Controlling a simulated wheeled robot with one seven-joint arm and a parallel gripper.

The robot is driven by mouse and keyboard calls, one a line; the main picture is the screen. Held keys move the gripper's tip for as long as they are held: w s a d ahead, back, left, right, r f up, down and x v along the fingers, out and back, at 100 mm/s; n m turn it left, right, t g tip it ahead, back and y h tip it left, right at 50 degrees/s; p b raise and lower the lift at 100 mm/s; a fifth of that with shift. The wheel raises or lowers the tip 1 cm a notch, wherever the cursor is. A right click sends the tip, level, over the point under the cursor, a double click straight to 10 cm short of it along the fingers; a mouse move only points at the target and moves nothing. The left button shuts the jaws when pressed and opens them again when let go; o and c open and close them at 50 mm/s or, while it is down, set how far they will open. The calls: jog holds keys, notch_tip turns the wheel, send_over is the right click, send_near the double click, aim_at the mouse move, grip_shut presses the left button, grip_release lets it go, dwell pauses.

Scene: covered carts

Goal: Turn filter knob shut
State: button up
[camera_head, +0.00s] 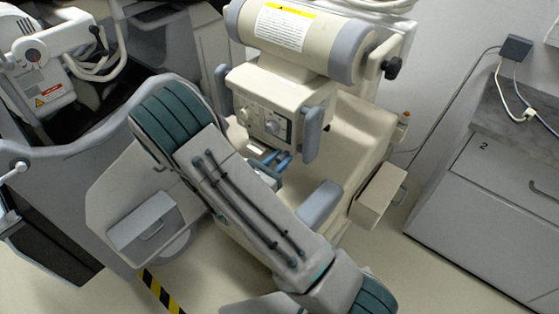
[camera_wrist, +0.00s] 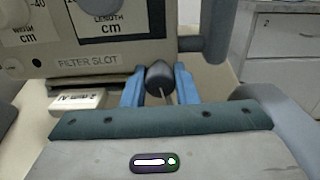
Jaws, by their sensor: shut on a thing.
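The dark, rounded filter knob (camera_wrist: 160,78) is just below the front panel (camera_wrist: 110,40) labelled "FILTER SLOT" in the wrist view. My gripper (camera_wrist: 161,74) has its two blue fingers on either side of the knob and is shut on it. A pale line shows on the knob's face. A small white labelled piece (camera_wrist: 78,101) sticks out under the panel to the left. In the head view my gripper (camera_head: 275,160) is under the cream machine's control box (camera_head: 275,105); I cannot make out the knob there.
A grey handle (camera_head: 312,132) hangs close right of the control box. A large cream cylinder (camera_head: 300,35) is above it. Grey drawers (camera_head: 490,200) stand at the right, other equipment (camera_head: 45,90) at the left. Floor shows at the lower left.

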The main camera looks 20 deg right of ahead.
jog(key=m+b, duration=0.4)
jog(key=shift+f, duration=0.3)
jog(key=m+b, duration=0.4)
jog(key=b, duration=0.1)
jog(key=shift+m, duration=0.3)
jog(key=m+b, duration=0.4)
jog(key=b, duration=0.3)
jog(key=shift+m, duration=0.4)
jog(key=m+b, duration=0.1)
jog(key=b, duration=0.1)
jog(key=shift+r+m+b, duration=0.15)
jog(key=shift+m+b, duration=0.25)
jog(key=shift+r, duration=0.1)
jog(key=o, duration=1)
jog(key=shift+s, duration=0.1)
jog(key=v, duration=1.3)
jog(key=shift+s+a, duration=0.25)
jog(key=shift+a, duration=0.1)
